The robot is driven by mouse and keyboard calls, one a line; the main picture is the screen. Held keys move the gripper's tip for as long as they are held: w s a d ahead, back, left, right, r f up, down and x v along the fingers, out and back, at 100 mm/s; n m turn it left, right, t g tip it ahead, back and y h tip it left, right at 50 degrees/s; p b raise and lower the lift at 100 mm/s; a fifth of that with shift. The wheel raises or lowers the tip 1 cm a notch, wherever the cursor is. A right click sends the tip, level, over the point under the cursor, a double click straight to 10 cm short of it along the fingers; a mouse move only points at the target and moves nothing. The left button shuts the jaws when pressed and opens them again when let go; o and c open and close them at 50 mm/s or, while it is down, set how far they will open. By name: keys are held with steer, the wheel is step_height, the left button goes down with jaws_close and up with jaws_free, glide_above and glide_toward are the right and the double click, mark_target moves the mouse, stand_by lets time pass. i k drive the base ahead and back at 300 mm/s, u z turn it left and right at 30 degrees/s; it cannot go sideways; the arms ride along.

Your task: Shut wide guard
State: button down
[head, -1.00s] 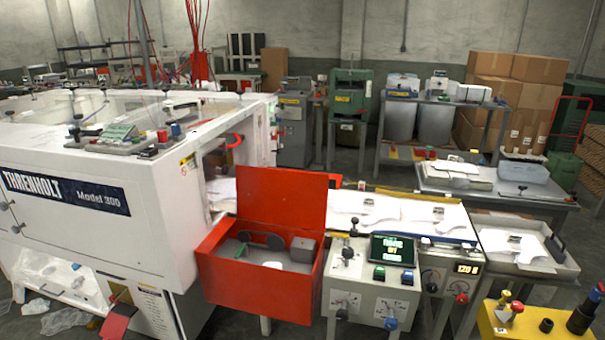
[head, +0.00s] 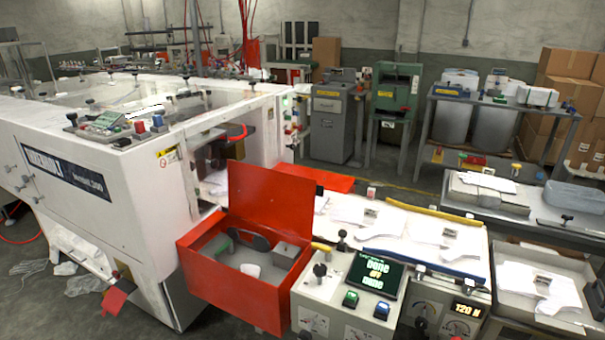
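A white machine (head: 110,190) with a dark name plate fills the left side in the head view. On its right flank is a white-framed opening (head: 238,145) with a red curved handle inside. In front of it stands a red open-topped box (head: 240,297). A wide flat red panel (head: 268,205) stands upright at the box's back edge, like a raised lid. The box holds a white cup-like piece, a grey block and dark round parts. I cannot tell which of these parts the wide guard is. My gripper is not in view.
A control box (head: 345,300) with a lit screen and green and blue buttons stands right of the red box. A feed table (head: 470,262) with white sheets lies behind it. A grey tray (head: 510,305) is at right. Grey floor (head: 400,170) shows between the machines.

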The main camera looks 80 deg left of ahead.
mark_target(291, 210)
steer(key=u, duration=0.05)
steer(key=i, duration=1.05)
steer(key=z, duration=0.35)
steer(key=k, duration=0.2)
steer(key=u, duration=3.1)
steer(key=k, duration=0.2)
steer(key=u, duration=1.35)
